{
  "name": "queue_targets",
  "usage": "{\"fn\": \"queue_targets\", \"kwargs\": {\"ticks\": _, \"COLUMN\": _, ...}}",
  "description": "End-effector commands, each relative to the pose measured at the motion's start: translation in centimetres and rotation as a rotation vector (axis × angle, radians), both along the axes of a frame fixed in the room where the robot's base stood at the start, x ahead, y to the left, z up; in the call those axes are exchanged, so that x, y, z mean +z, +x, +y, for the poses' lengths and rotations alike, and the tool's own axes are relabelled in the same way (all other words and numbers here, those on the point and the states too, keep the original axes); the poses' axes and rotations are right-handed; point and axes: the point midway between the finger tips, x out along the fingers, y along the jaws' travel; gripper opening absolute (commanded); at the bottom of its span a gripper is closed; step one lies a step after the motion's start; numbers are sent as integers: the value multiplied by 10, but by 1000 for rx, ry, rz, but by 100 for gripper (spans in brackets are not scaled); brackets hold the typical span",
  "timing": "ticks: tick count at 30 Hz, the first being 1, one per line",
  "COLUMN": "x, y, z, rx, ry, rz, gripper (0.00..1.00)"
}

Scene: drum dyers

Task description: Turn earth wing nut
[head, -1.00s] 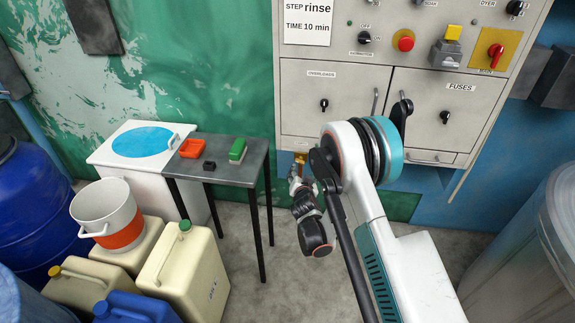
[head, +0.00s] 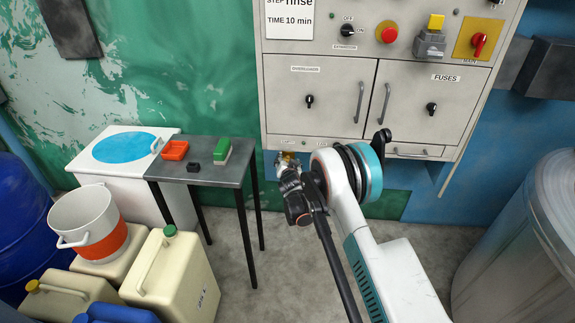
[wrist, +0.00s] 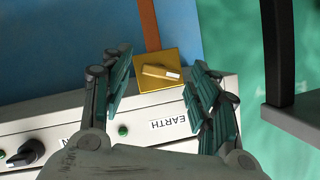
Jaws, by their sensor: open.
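The earth wing nut (wrist: 160,72) is a brass bar with a pale mark at one end, on a square brass plate (wrist: 150,85) under the cabinet's lower edge. In the wrist view it lies between the two fingers of my gripper (wrist: 158,85), which are apart on either side of it and seem not to touch it. An EARTH label (wrist: 175,125) is on the panel below it in that view. In the head view my gripper (head: 287,168) is just under the cabinet's lower left corner, and the brass part (head: 288,155) is partly hidden there.
The grey control cabinet (head: 330,135) hangs above my gripper. A metal drum (head: 530,240) is at the right.

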Motion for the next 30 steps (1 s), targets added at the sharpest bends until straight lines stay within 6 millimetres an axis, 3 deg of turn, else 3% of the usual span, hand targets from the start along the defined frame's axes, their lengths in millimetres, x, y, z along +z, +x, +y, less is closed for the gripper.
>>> {"fn": "queue_targets", "kwargs": {"ticks": 8, "x": 0, "y": 1, "z": 0, "rx": 0, "ry": 0, "rz": 0, "gripper": 55}}
{"fn": "queue_targets", "kwargs": {"ticks": 14, "x": 0, "y": 1, "z": 0, "rx": 0, "ry": 0, "rz": 0, "gripper": 11}}
{"fn": "queue_targets", "kwargs": {"ticks": 30, "x": -1, "y": 1, "z": -1, "rx": 0, "ry": 125, "rz": -4, "gripper": 11}}
